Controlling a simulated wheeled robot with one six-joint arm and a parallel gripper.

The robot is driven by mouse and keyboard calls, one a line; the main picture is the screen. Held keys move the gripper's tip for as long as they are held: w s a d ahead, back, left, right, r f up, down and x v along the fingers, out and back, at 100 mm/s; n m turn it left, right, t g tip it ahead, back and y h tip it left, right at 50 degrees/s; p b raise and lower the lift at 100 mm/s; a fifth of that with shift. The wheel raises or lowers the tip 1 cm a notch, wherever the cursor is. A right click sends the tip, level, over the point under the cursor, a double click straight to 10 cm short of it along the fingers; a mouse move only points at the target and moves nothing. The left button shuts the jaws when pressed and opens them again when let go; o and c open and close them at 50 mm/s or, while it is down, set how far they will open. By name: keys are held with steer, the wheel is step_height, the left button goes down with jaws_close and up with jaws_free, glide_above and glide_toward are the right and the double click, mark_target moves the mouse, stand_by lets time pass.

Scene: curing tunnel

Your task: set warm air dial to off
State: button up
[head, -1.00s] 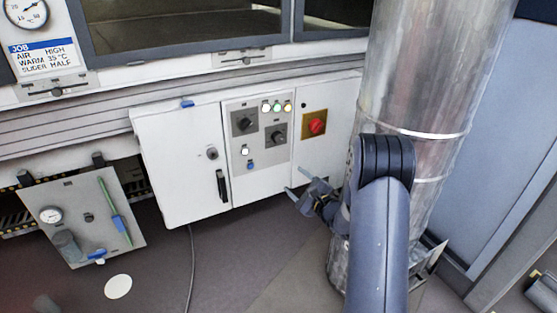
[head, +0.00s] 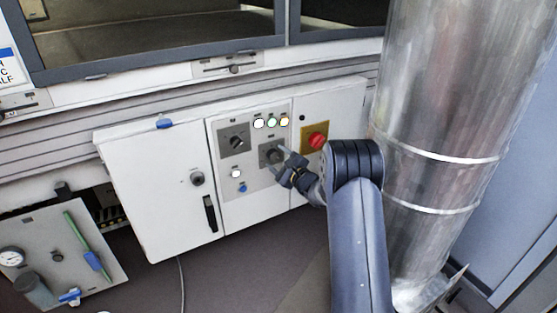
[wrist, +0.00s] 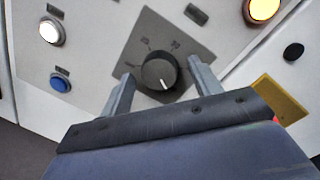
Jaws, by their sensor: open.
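A round black dial (wrist: 160,72) with a white pointer line sits on a grey square plate in the wrist view. Its pointer is turned toward my gripper's palm. My gripper (wrist: 162,86) is open, with one finger on each side of this dial; I cannot tell whether either touches it. In the head view my gripper (head: 279,162) is in front of the lower dial (head: 271,154) and partly covers it. A second black dial (head: 235,141) is up and left of it on its own grey plate.
Lit indicator lamps (head: 271,122) are above the lower dial. A red knob on a yellow plate (head: 315,140) is to the right. A white button (head: 236,173) and a blue button (head: 242,188) are below left. A large metal duct (head: 435,140) stands close right of my arm.

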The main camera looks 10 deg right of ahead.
steer(key=c, duration=1)
